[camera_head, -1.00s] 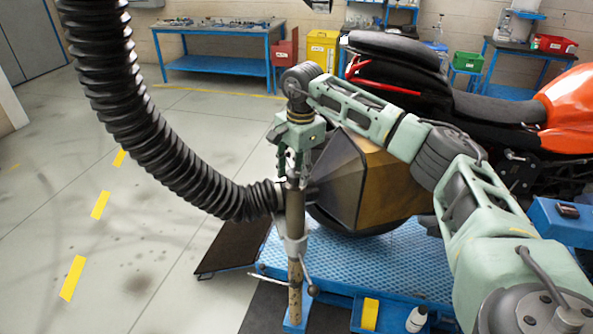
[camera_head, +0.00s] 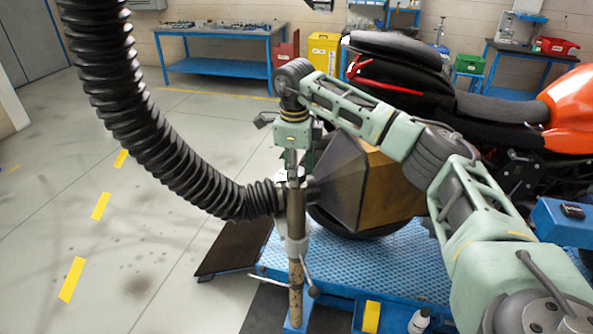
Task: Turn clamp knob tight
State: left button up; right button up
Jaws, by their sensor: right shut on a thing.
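My right gripper (camera_head: 297,165) points straight down at the top of an upright metal stand post (camera_head: 296,215). Its fingers are shut on the clamp knob at the post's top. The knob is mostly hidden by the fingers, with only small pale parts showing. A black ribbed exhaust hose (camera_head: 165,155) joins the post just below the gripper. Beside it, a dark funnel-like hood with a tan side (camera_head: 395,190) faces the motorcycle's rear wheel. My left gripper is not in view.
The motorcycle (camera_head: 490,110) stands on a blue lift platform (camera_head: 375,260). A thin lever (camera_head: 311,290) sticks out low on the post. A white bottle (camera_head: 419,321) stands at the front edge. A blue workbench (camera_head: 220,66) is far back. The left floor is clear.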

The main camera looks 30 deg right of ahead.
jog(key=m, duration=0.4)
jog(key=shift+a+f+m, duration=0.15)
jog(key=shift+f+m, duration=0.1)
jog(key=shift+m, duration=0.05)
jog(key=m, duration=0.4)
jog(key=shift+a+m+g, duration=0.1)
jog(key=shift+m+g, duration=0.3)
jog(key=shift+w, duration=0.1)
jog(key=o, duration=1)
jog(key=shift+o, duration=0.5)
jog(key=shift+r, duration=0.25)
